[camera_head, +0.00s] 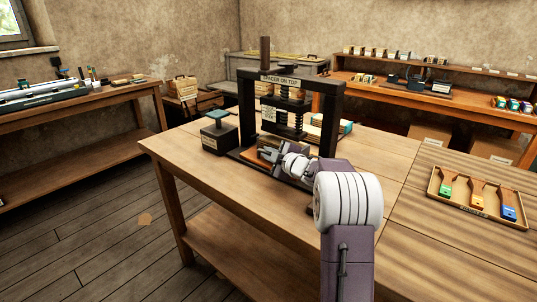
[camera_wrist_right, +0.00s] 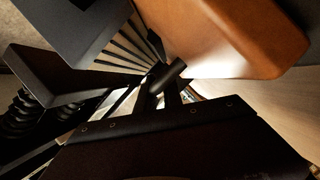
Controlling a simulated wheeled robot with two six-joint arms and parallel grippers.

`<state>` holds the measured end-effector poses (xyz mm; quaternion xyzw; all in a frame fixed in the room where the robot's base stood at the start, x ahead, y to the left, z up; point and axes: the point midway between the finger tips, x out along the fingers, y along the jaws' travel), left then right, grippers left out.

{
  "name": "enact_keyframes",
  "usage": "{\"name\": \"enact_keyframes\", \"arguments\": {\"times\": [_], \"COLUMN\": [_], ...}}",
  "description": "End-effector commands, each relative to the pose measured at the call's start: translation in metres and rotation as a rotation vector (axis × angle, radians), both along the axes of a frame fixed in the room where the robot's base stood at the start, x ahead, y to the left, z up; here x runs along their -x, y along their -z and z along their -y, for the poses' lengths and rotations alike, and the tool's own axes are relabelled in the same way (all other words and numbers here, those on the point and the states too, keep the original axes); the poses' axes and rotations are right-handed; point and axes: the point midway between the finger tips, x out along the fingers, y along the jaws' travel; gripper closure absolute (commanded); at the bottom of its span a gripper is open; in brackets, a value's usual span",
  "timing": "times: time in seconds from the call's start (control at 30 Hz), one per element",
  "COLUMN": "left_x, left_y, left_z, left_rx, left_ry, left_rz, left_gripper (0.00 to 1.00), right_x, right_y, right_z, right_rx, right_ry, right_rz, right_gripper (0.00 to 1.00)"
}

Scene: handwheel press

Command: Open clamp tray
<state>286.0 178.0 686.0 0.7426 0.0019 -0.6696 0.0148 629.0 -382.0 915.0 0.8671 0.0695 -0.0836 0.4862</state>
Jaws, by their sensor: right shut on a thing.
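The press (camera_head: 247,97) is a black frame with a sign reading "SPACER ON TOP", a dark upright post on top and a dark screw in the middle. My right gripper (camera_head: 266,154) reaches in at the foot of the press and is shut on a small dark handle, as far as I can tell. The wrist view shows a short dark bar (camera_wrist_right: 166,76) beside a dark screwed panel (camera_wrist_right: 150,128) and an orange-brown block (camera_wrist_right: 235,35). The grip itself is partly hidden. I cannot tell which part is the clamp tray. My left gripper is not in view.
A dark block with a green top (camera_head: 219,133) stands left of the press. A shallow tray (camera_head: 435,182) with green, orange and blue-ended pieces lies at the right of the table. The front of the wooden table (camera_head: 215,180) is clear. Side benches stand along the walls.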

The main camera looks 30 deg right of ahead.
Motion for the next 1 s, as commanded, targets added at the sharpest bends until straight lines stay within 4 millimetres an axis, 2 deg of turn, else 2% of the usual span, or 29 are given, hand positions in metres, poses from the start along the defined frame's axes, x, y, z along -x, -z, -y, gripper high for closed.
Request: {"name": "enact_keyframes", "arguments": {"times": [0.83, 1.0], "left_x": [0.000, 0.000], "left_y": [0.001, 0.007], "left_z": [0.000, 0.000], "left_rx": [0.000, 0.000], "left_ry": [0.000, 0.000], "left_rz": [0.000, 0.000], "left_gripper": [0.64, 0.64], "right_x": [0.000, 0.004], "right_y": [0.001, 0.003], "right_z": [0.000, -0.010], "right_rx": [0.000, 0.000], "right_ry": [0.000, -0.001], "right_rz": [-0.001, -0.002], "right_gripper": [1.00, 1.00]}}
